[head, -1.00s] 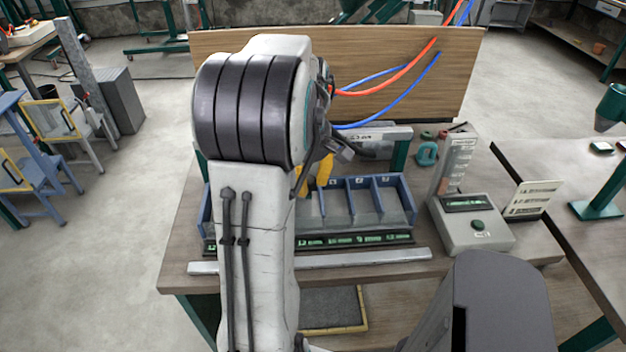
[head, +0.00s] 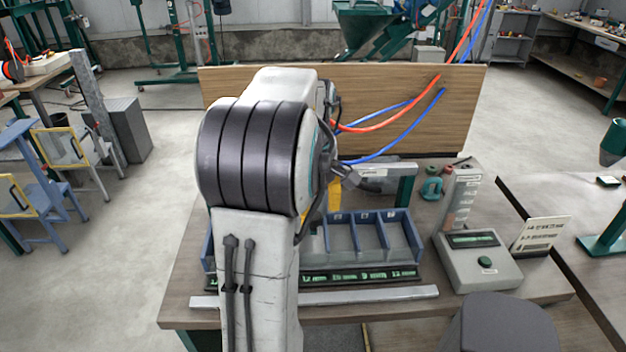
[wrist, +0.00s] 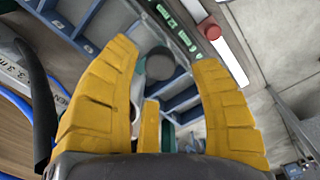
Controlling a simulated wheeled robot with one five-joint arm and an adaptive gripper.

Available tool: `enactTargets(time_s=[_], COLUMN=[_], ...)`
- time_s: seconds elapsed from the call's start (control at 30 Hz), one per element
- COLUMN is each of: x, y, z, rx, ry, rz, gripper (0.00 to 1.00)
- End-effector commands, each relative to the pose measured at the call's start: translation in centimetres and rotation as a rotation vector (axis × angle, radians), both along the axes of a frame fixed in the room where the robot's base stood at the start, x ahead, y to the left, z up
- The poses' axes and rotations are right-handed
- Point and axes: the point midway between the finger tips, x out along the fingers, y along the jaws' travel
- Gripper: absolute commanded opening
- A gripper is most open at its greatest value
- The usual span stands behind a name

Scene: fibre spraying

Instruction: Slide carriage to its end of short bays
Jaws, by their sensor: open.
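A red-topped piece (wrist: 212,31) shows beside the right fingertip in the wrist view, at the pale front rail (wrist: 232,58); it may be the carriage. The head view shows the rail (head: 370,296) along the table's front, but my arm hides part of it and no carriage is seen there. Behind the rail is a blue tray (head: 415,240) with several bays and a green-lettered label strip (head: 350,276). My gripper (wrist: 165,52) has yellow fingers spread apart, over the tray, with nothing seen held. A grey round object (wrist: 160,66) shows between them.
A wooden board (head: 400,100) with red and blue hoses rises behind. A metal stand (head: 408,180) is behind the tray.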

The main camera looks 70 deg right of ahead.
Motion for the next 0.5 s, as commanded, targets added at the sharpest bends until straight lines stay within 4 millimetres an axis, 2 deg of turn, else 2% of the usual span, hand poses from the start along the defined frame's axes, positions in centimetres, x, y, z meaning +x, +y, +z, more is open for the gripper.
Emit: enactTargets(time_s=[0.1,0.3,0.5], x=[0.0,0.0,0.0], y=[0.0,0.1,0.2], z=[2.3,5.6,7.7], rx=[-0.005,-0.003,-0.001], ry=[-0.001,-0.001,0.0], rz=[0.0,0.0,0.0], gripper=[0.57,0.57,0.57])
